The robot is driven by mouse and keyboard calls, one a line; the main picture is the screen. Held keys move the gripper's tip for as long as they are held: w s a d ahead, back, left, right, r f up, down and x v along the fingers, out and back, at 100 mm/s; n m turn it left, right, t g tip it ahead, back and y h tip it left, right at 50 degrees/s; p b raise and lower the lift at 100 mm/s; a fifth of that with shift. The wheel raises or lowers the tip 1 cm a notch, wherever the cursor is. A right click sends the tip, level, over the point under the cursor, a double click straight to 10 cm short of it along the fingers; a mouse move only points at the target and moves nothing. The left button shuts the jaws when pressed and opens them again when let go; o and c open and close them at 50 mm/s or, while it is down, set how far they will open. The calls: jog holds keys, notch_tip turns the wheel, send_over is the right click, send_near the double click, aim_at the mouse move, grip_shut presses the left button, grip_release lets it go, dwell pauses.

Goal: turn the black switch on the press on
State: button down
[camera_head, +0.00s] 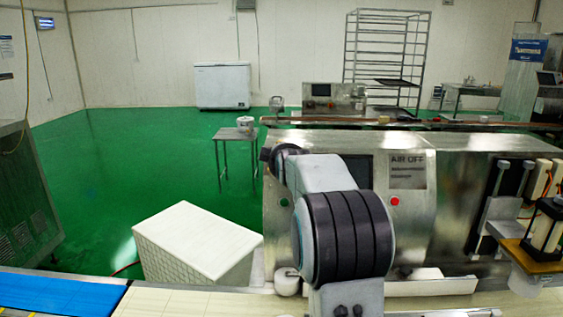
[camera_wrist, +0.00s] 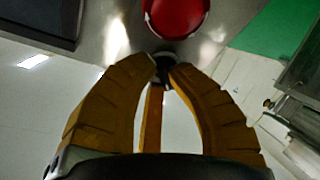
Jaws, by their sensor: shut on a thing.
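The press (camera_head: 415,150) is a steel machine with a red button (camera_head: 394,201) on its front and a sign reading AIR OFF. In the wrist view, the black switch (camera_wrist: 163,61) is a small dark knob on the steel panel, just below the large red button (camera_wrist: 176,14). My gripper (camera_wrist: 163,72) has its brown ribbed fingers closed together on the switch, one on each side. The fingertips cover part of the switch, so its turned angle cannot be told. In the head view my arm hides both the gripper and the switch.
A dark screen (camera_head: 358,171) is on the press behind my arm. A white box (camera_head: 190,240) stands on the green floor to the left. A blue conveyor belt (camera_head: 55,292) runs along the front left. A fixture with rods (camera_head: 540,225) stands at the right.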

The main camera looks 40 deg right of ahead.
jog(key=shift+f+m+b, duration=0.3)
jog(key=shift+m+b, duration=0.1)
jog(key=shift+b, duration=0.7)
jog(key=shift+r, duration=0.1)
jog(key=shift+d, duration=0.1)
jog(key=c, duration=1.2)
grip_release()
jog(key=shift+r, duration=0.1)
jog(key=shift+v, duration=6.05)
